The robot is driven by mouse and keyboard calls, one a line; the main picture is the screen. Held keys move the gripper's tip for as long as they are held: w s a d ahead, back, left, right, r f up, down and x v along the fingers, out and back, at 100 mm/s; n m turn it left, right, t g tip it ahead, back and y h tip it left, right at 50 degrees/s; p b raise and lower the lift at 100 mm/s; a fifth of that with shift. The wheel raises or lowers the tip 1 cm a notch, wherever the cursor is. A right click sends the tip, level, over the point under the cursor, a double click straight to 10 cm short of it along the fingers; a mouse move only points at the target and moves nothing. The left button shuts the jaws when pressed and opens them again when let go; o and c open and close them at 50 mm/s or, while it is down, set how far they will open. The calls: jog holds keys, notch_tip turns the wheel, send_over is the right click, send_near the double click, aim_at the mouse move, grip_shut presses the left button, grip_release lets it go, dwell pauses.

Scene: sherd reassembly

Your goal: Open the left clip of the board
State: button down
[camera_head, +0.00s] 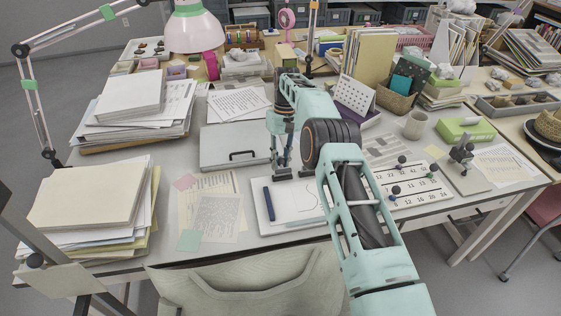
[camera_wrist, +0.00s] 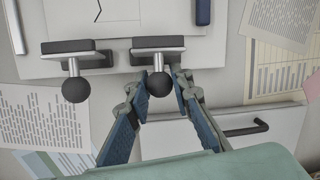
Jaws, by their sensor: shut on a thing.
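The white board (camera_head: 262,222) lies near the table's front edge, with a drawn line on its sheet; its clip edge also shows in the wrist view (camera_wrist: 28,65). Two dark clips with round black knobs sit on that edge. The wrist view is turned round, so the board's left clip (camera_wrist: 158,45) appears on the right there. My gripper (camera_wrist: 160,80) has its blue-padded fingers on both sides of this clip's knob, shut on it. The other clip (camera_wrist: 76,47) stands free beside it. In the head view my gripper (camera_head: 282,160) hides part of the clips.
A dark blue pen (camera_head: 268,203) lies on the board. A grey case with a handle (camera_head: 235,147) lies just behind it. Paper stacks (camera_head: 95,205) fill the left side. A numbered panel with several knobs (camera_head: 425,200) lies to the right.

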dwell(0.3)
jog(key=c, duration=1.7)
grip_release()
jog(key=shift+f, duration=0.1)
notch_tip(320, 180, up, 10)
jog(key=shift+r, duration=0.1)
